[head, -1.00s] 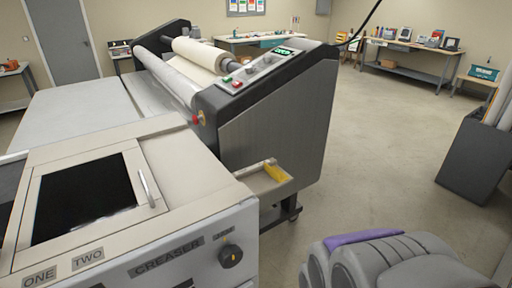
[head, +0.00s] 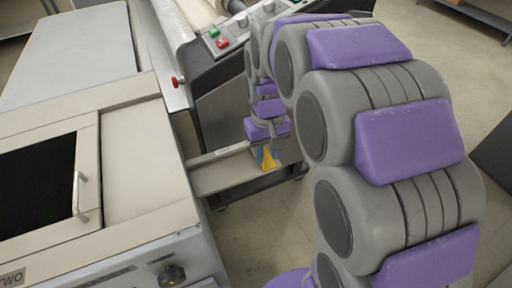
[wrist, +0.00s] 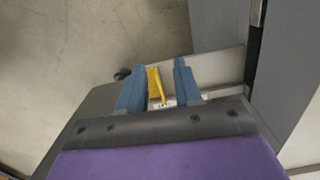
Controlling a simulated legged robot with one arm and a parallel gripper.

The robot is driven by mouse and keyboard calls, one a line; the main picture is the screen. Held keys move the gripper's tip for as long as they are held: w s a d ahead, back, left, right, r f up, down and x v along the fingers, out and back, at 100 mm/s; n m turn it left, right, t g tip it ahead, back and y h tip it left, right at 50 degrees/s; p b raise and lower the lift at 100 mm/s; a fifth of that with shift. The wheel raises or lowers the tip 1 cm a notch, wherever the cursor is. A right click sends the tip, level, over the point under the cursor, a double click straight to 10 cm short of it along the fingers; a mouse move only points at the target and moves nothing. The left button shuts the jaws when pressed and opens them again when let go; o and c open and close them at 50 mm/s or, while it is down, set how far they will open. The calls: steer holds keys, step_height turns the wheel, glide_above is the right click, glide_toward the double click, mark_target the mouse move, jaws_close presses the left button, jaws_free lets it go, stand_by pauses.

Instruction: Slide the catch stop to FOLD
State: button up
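The catch stop is a yellow piece (head: 265,158) on the cream catch tray (head: 222,176), which sticks out from the side of the creaser. In the wrist view the yellow stop (wrist: 155,84) shows between the two blue fingers of my gripper (wrist: 158,88). In the head view my gripper (head: 262,150) is small at the tray's outer end, partly hidden by my arm. A small white label (wrist: 166,102) lies near the stop, too small to read.
The creaser (head: 140,170) with its dark window and knob (head: 172,275) stands at left. The laminator (head: 225,95) with red and green buttons stands behind the tray. Bare floor (head: 262,226) lies in front of the tray.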

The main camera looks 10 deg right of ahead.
steer(key=w+d+p, duration=0.1)
steer(key=w+p, duration=0.3)
steer(key=w, duration=1)
steer(key=shift+n+t, duration=0.3)
steer(key=shift+n, duration=0.1)
steer(key=f+b, duration=0.2)
steer(key=f, duration=1.4)
steer(key=shift+s+f, duration=0.15)
steer(key=shift+s, duration=0.05)
steer(key=shift+a+f+b, duration=0.15)
steer(key=shift+f+b, duration=0.15)
steer(key=shift+f, duration=0.45)
jaws_close()
